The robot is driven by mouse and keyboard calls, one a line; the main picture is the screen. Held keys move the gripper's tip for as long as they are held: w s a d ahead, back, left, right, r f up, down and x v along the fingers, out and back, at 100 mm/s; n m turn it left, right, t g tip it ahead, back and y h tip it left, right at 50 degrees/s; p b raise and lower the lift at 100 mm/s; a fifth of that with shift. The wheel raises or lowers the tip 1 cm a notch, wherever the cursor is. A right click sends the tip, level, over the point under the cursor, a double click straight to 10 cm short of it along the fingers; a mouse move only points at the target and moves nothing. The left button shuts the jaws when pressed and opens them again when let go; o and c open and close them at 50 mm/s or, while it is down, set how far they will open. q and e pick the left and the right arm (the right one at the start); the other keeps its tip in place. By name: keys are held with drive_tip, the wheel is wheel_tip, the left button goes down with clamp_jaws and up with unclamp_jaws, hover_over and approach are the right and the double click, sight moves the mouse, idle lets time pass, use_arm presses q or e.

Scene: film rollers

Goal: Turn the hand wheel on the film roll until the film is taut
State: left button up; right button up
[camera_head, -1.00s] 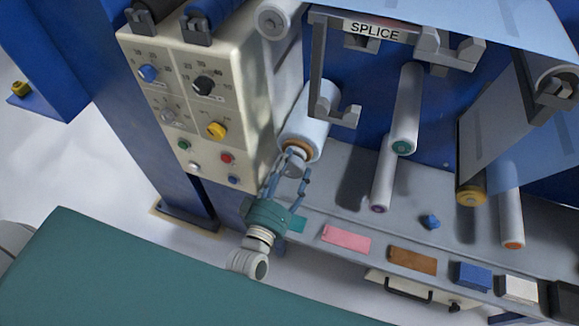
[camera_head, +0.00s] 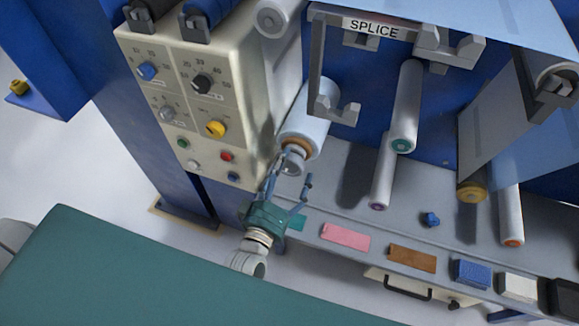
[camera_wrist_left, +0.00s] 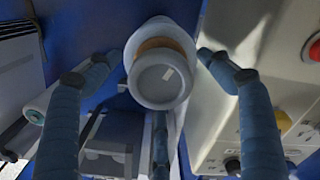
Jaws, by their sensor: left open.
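The film roll (camera_head: 311,118) is a pale cylinder on the blue machine with an orange-brown core. The hand wheel (camera_head: 292,163) is a grey round knob at its front end, and it shows large in the left wrist view (camera_wrist_left: 160,82) with a pale mark on its face. My left gripper (camera_head: 293,180) is open just in front of the wheel. In the left wrist view its fingers (camera_wrist_left: 158,62) stand on either side of the wheel, apart from it, with nothing between them gripped. My right gripper is not in view.
A cream control panel (camera_head: 222,110) with knobs and buttons stands close left of the wheel. Other rollers (camera_head: 405,110) hang to the right.

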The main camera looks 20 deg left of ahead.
use_arm(q)
drive_tip(key=s, duration=1.1)
drive_tip(key=shift+a, duration=0.15)
drive_tip(key=shift+s, duration=0.1)
drive_tip(key=s+d+f+m+g+h, duration=0.1)
drive_tip(key=s+f+m+g, duration=0.3)
drive_tip(key=f, duration=1.2)
drive_tip(key=s+f+m+g+h, duration=0.15)
drive_tip(key=s+f+g, duration=0.4)
drive_tip(key=f, duration=0.95)
drive_tip(key=s+a+f+m+g+y, duration=0.1)
drive_tip(key=s+a+f+m+g, duration=0.1)
drive_tip(key=s+f, duration=0.6)
drive_tip(key=s+a+f+m+g+y, duration=0.2)
drive_tip(key=s+a+f+g, duration=0.3)
drive_tip(key=s, duration=0.7)
wheel_tip(320, 180, down, 3)
drive_tip(key=shift+s+a+f, duration=0.1)
drive_tip(key=shift+s+a, duration=0.3)
drive_tip(key=shift+a, duration=0.8)
drive_tip(key=shift+m+g, duration=0.25)
drive_tip(key=shift+c, duration=0.5)
